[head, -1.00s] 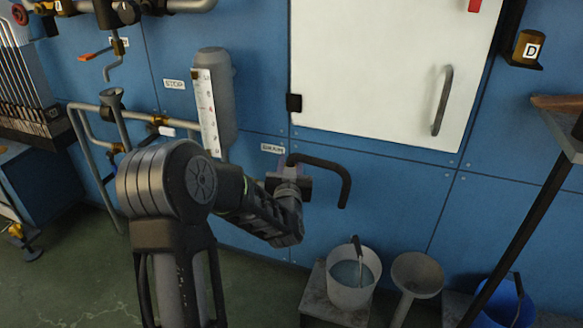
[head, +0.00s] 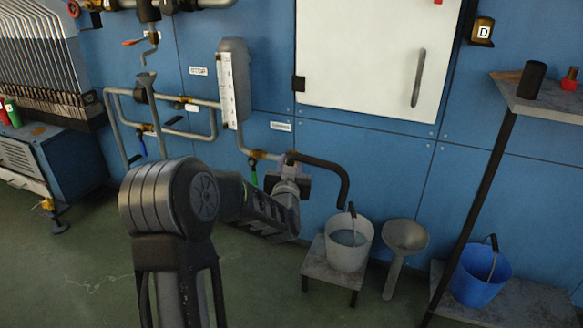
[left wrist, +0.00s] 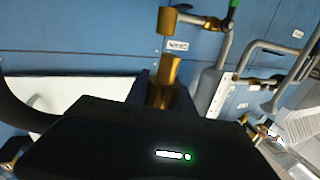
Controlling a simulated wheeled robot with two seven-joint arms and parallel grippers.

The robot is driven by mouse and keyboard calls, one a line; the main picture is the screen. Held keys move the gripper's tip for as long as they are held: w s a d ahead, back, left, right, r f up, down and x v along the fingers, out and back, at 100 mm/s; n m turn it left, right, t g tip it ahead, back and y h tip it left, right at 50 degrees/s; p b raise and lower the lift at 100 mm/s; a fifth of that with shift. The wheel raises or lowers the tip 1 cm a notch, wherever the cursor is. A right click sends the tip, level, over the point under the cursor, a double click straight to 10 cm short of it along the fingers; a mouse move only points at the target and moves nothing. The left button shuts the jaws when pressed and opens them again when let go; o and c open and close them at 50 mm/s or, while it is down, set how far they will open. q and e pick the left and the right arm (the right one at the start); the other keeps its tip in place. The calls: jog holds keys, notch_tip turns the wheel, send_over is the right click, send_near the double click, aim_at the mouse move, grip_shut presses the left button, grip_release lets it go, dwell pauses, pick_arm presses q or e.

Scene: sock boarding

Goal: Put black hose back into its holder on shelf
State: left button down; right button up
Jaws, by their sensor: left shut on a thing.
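The black hose (head: 328,166) bends right and down from my left gripper, its free lower end above the white bucket. My left gripper (head: 290,179) is shut on the hose near its upper end, beside the drain pipe's valve. In the left wrist view, the hose (left wrist: 18,112) curves at the left edge, and a brass end (left wrist: 164,84) shows beyond my gripper, apart from the pipe's brass outlet (left wrist: 168,20). The shelf (head: 548,101) at right carries an upright black cylinder (head: 531,81), perhaps the holder. My right gripper is not in view.
The white bucket (head: 347,255) with water stands on a low stool (head: 331,272). The shelf's dark post (head: 478,210) rises at right. Open floor lies in front.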

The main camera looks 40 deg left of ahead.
pick_arm(q)
jog(key=shift+s+d, duration=0.15)
jog(key=shift+s, duration=0.1)
dwell(0.5)
jog(key=s+d+m+t+h+p, duration=0.1)
jog(key=d+m+h, duration=0.9)
jog(key=d, duration=2.2)
jog(key=s+t+h, duration=0.1)
jog(key=h, duration=0.4)
jog(key=shift+s+r, duration=0.2)
jog(key=shift+r, duration=0.2)
